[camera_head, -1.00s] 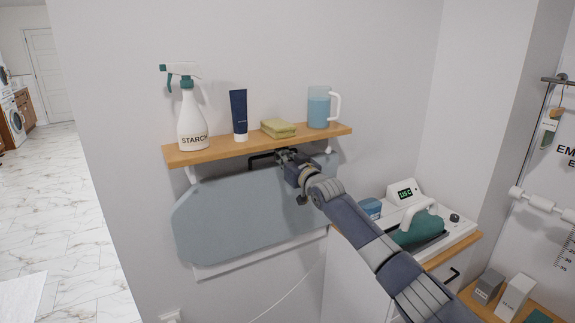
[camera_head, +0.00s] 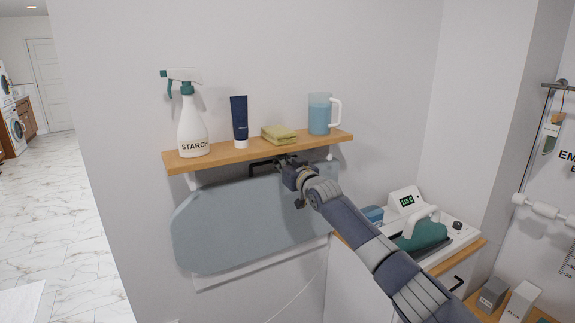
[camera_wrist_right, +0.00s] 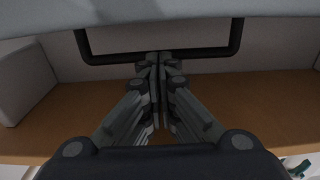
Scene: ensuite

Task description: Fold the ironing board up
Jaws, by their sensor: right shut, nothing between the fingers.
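The ironing board (camera_head: 235,225) is a grey-blue panel that stands nearly upright against the wall, just under the wooden shelf. A black bar handle (camera_head: 262,165) shows at its top edge; in the right wrist view the handle (camera_wrist_right: 200,56) spans across, close to the fingertips. My right gripper (camera_head: 285,160) is at the board's top edge by the handle, below the shelf. Its fingers (camera_wrist_right: 157,58) are shut with nothing between them. I cannot tell whether they touch the handle. My left gripper is not in view.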

